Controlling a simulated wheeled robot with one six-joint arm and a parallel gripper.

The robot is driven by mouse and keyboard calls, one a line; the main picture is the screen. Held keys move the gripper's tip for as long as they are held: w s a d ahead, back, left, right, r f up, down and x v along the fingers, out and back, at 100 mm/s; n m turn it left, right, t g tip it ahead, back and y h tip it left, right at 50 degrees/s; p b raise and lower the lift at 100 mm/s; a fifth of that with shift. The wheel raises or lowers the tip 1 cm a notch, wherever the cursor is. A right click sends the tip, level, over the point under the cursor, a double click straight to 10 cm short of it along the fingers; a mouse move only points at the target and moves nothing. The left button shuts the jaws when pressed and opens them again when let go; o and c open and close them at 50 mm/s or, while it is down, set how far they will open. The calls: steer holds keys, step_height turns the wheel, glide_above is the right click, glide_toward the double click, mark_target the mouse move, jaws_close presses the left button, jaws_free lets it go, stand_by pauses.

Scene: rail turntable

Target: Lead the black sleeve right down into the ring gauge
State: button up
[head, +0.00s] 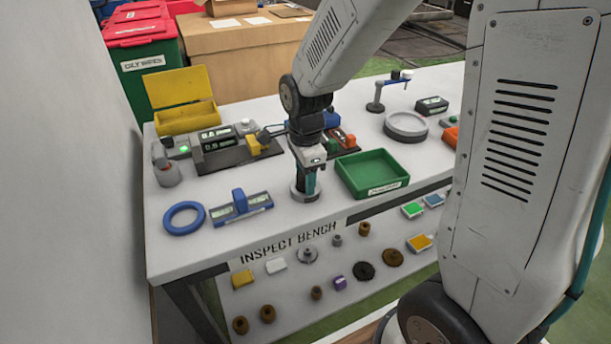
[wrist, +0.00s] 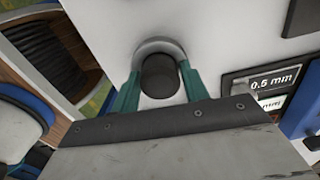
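The black sleeve (wrist: 160,74) shows in the wrist view between the two teal fingertips of my gripper (wrist: 160,82). The fingers sit against its two sides, so my gripper is shut on it. A grey ring gauge (wrist: 153,45) curves around the far side of the sleeve in that view. In the head view my gripper (head: 306,182) points down over the ring gauge (head: 303,196), which stands on the white bench near its front edge. The fingers hide the sleeve there. How deep the sleeve sits in the ring cannot be told.
A green tray (head: 372,176) stands just right of my gripper. A blue-handled gauge (head: 240,207) and a blue ring (head: 184,218) lie to the left. Dark blocks with size labels (head: 222,139) stand behind left. A round grey dish (head: 405,126) is further right.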

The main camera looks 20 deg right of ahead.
steer(key=shift+o, duration=1.2)
step_height(320, 180, up, 8)
steer(key=shift+f, duration=0.1)
steer(key=shift+n, duration=0.5)
steer(key=s+d+r+n, duration=0.1)
steer(key=s+r+n, duration=0.2)
steer(key=s+n, duration=0.3)
steer(key=s+d+r+n+t, duration=0.1)
steer(key=s+r+n, duration=0.2)
steer(key=s+n, duration=0.3)
steer(key=s+d+r+n, duration=0.1)
steer(key=s+r+n, duration=0.2)
steer(key=s, duration=0.7)
steer(key=n, duration=0.2)
steer(key=shift+n, duration=0.4)
